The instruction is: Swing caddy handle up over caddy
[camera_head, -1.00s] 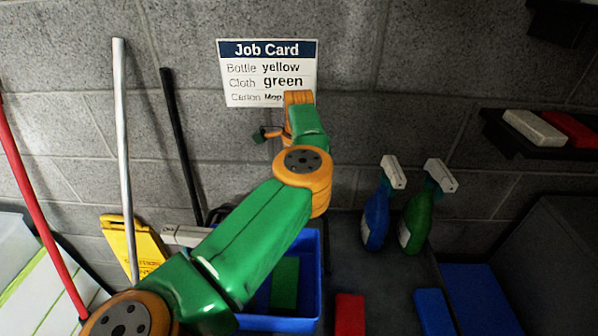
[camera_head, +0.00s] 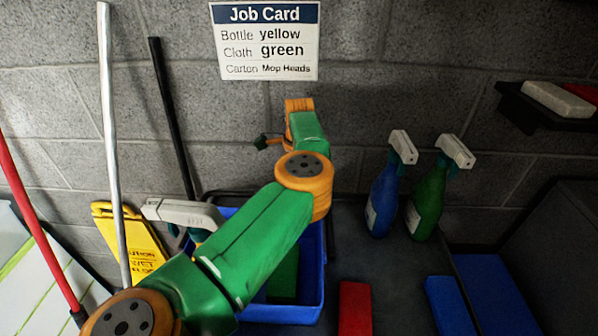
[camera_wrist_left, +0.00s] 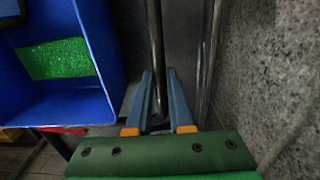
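The blue caddy (camera_head: 312,306) stands below the Job Card, partly hidden behind my left arm. A green cloth (camera_head: 284,272) lies in it. A white spray head (camera_head: 182,213) with a bit of yellow bottle below shows at its left back. A thin dark handle bar (camera_head: 331,215) shows by the caddy's right side. In the left wrist view a dark bar (camera_wrist_left: 156,45) runs between the fingers of my left gripper (camera_wrist_left: 159,74), beside the caddy (camera_wrist_left: 100,40). Whether the fingers press on it is unclear. My left fingers are hidden in the head view. My right gripper is not in view.
A blue spray bottle (camera_head: 383,205) and a green one (camera_head: 428,203) stand right of the caddy. Red (camera_head: 354,308) and blue (camera_head: 449,305) folded cloths lie in front. A yellow wet-floor sign (camera_head: 128,245) and poles stand left. A grey block wall is close behind.

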